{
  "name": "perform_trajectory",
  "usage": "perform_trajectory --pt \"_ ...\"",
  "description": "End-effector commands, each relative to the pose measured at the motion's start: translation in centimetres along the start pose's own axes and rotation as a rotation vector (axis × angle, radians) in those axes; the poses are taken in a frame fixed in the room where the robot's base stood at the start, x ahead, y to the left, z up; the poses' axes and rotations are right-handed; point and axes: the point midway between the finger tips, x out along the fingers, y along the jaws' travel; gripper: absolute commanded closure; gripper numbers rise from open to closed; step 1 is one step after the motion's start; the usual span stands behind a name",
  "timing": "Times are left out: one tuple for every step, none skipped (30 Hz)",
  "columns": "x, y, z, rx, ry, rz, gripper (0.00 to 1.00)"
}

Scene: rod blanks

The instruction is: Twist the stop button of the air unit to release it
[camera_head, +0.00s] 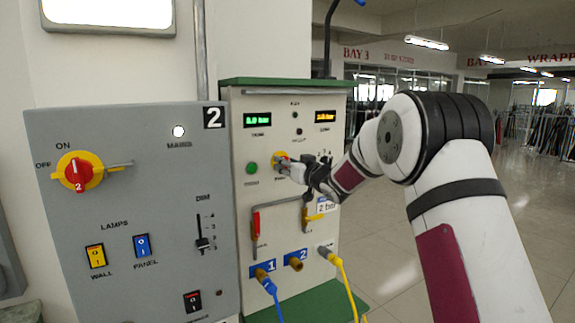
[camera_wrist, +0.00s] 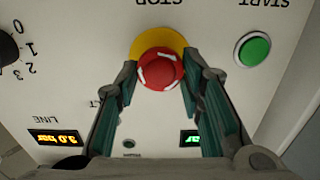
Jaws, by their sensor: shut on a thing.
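The stop button is a red mushroom head on a yellow ring. It shows in the wrist view (camera_wrist: 160,72) at upper middle, and in the head view the yellow ring (camera_head: 281,156) shows on the front of the pale air unit (camera_head: 240,200). My gripper (camera_head: 290,167) reaches the button from the right in the head view and partly covers it. In the wrist view my gripper (camera_wrist: 160,84) has one finger on each side of the red head, shut on it. The word STOP appears upside down above the button in the wrist view.
The green start button (camera_wrist: 254,49) sits close beside the stop button. Below it on the unit are a red lever (camera_head: 256,232), a yellow handle (camera_head: 314,216) and hose ports with a blue hose (camera_head: 273,298) and a yellow hose (camera_head: 347,285). A grey switch panel (camera_head: 130,200) stands left.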

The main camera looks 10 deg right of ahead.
Motion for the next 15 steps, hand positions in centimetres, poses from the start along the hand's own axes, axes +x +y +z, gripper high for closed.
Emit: perform_trajectory --pt "0.11 -0.12 -0.18 0.0 0.004 -0.002 0.93" --pt "0.11 -0.12 -0.18 0.0 0.004 -0.002 0.93" --pt "0.11 -0.12 -0.18 0.0 0.004 -0.002 0.93" --pt "0.11 -0.12 -0.18 0.0 0.004 -0.002 0.93" --pt "0.11 -0.13 -0.18 0.0 0.004 -0.002 0.93" --pt "0.12 -0.13 -0.18 -0.001 0.004 -0.002 0.63" --pt "0.11 -0.12 -0.18 -0.001 0.004 -0.002 0.56" --pt "0.11 -0.12 -0.17 -0.001 0.004 -0.002 0.49" --pt "0.1 -0.11 -0.15 -0.001 0.004 -0.002 0.44" --pt "0.09 -0.11 -0.13 -0.001 0.003 -0.002 0.44" --pt "0.08 -0.09 -0.12 -0.001 0.003 -0.002 0.44" --pt "0.07 -0.08 -0.11 -0.001 0.003 -0.001 0.44" --pt "0.06 -0.07 -0.1 -0.001 0.003 -0.001 0.44" --pt "0.06 -0.07 -0.09 -0.001 0.002 -0.001 0.44" --pt "0.05 -0.06 -0.08 -0.001 0.002 -0.001 0.44"
